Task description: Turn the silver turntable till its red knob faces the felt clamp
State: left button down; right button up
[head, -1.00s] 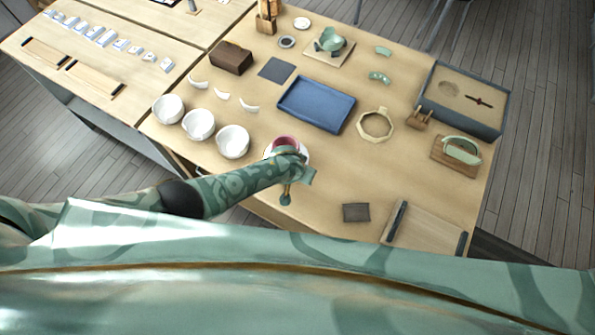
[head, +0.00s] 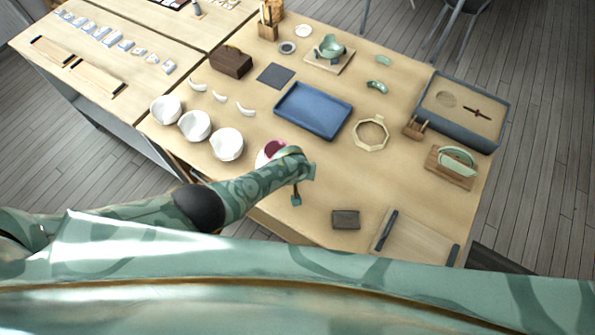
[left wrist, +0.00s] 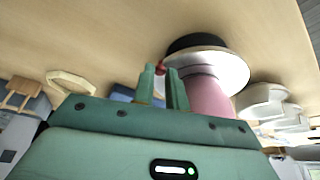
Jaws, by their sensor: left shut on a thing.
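The silver turntable (head: 260,160) stands near the table's front edge with a pink cup (head: 273,149) on it, partly hidden by my left arm. In the left wrist view its pale disc (left wrist: 236,70) sits on a dark base. My left gripper (left wrist: 162,78) is shut on the red knob (left wrist: 160,69) at the disc's rim. In the head view the gripper (head: 299,178) is at the turntable's right side, with the knob hidden. A small wooden block with upright pegs (head: 415,127) stands at the right; I cannot tell surely whether it is the felt clamp. My right gripper is not visible.
White bowls (head: 227,144) stand left of the turntable. A blue tray (head: 313,110) and an octagonal wooden ring (head: 371,133) lie behind and to the right. A dark block (head: 345,219) and a board (head: 413,240) lie front right. The table between is clear.

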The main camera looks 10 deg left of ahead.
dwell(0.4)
pick_arm(q)
jog(key=c, duration=1.4)
grip_release()
jog(key=shift+c, duration=0.2)
jog(key=p+v, duration=1)
jog(key=v, duration=0.6)
jog(key=shift+p, duration=0.3)
jog(key=shift+d+r, duration=0.15)
